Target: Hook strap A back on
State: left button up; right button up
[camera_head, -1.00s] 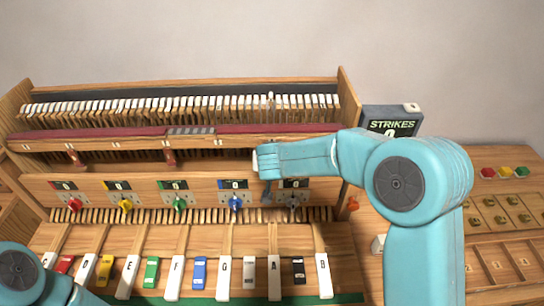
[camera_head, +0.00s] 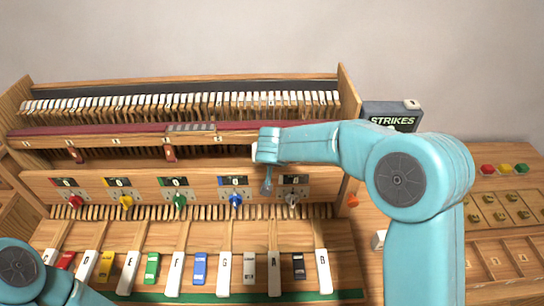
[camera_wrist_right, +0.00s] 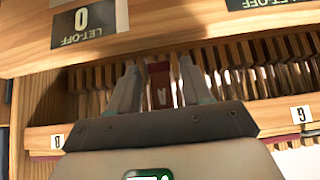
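My right gripper (camera_head: 267,182) hangs in front of the piano's let-off rail, between the blue-screw and grey-screw plates. In the right wrist view its two fingers (camera_wrist_right: 158,88) are apart. A short dark red strap (camera_wrist_right: 159,72) shows in the gap between them, with a pale mark at its end. I cannot tell whether the fingers touch it or whether it is hooked. It lies between tags B (camera_wrist_right: 57,141) and G (camera_wrist_right: 302,114); in the head view my arm hides that spot. Only part of my left arm shows at lower left, its gripper out of frame.
Let-off plates with coloured screws (camera_head: 180,200) line the wooden rail. Lettered keys (camera_head: 223,273) lie below. Two red-brown straps (camera_head: 169,152) hang under the red felt rail (camera_head: 100,133). The STRIKES box (camera_head: 392,117) and a tray (camera_head: 500,265) are at right.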

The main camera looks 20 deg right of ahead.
jog(key=v, duration=1.6)
jog(key=shift+s, duration=0.2)
jog(key=shift+w, duration=0.1)
jog(key=shift+s, duration=0.2)
